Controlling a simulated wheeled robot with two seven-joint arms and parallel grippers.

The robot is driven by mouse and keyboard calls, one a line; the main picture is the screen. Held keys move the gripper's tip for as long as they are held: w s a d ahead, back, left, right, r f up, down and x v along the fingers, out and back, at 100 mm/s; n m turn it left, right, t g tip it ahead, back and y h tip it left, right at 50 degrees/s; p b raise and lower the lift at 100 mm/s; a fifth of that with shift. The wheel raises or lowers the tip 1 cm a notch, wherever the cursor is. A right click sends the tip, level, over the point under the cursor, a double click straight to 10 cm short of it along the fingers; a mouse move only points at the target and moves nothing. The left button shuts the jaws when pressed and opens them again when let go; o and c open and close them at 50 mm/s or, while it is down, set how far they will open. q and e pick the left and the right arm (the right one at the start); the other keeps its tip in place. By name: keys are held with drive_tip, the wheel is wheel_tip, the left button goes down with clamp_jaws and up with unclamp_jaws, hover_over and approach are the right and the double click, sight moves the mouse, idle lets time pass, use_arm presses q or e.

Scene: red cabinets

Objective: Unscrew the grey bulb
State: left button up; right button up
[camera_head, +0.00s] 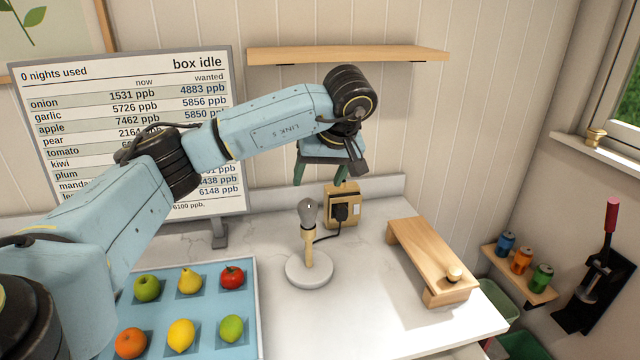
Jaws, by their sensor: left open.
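The grey bulb (308,212) sits upright on top of a wooden lamp stem (309,246) with a round white base (309,269) on the counter. A dark cord runs from the stem to a black plug in a tan socket box (351,192) behind it. My left gripper (320,183) points down above and slightly behind the bulb in the picture. Its green fingers are apart with nothing between them, and it does not appear to touch the bulb. My right gripper is not in view.
A blue tray (257,290) with several fruits lies at front left. A sign board (228,75) stands behind my left arm. A low wooden stand (428,254) is to the right. A wooden shelf (400,54) hangs on the wall above.

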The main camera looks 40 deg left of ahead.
sight(306, 207)
use_arm(q)
drive_tip(key=shift+m, duration=0.3)
drive_tip(key=x, duration=1.3)
drive_tip(key=shift+a+f+p, duration=0.1)
drive_tip(key=shift+f+p, duration=0.15)
drive_tip(key=shift+p, duration=0.05)
drive_tip(key=c, duration=1.1)
drive_tip(key=shift+r+p, duration=0.75)
drive_tip(key=shift+r, duration=0.05)
drive_tip(key=shift+c, duration=0.3)
drive_tip(key=shift+r+p, duration=1.5)
drive_tip(key=shift+r, duration=0.3)
drive_tip(key=shift+c, duration=0.4)
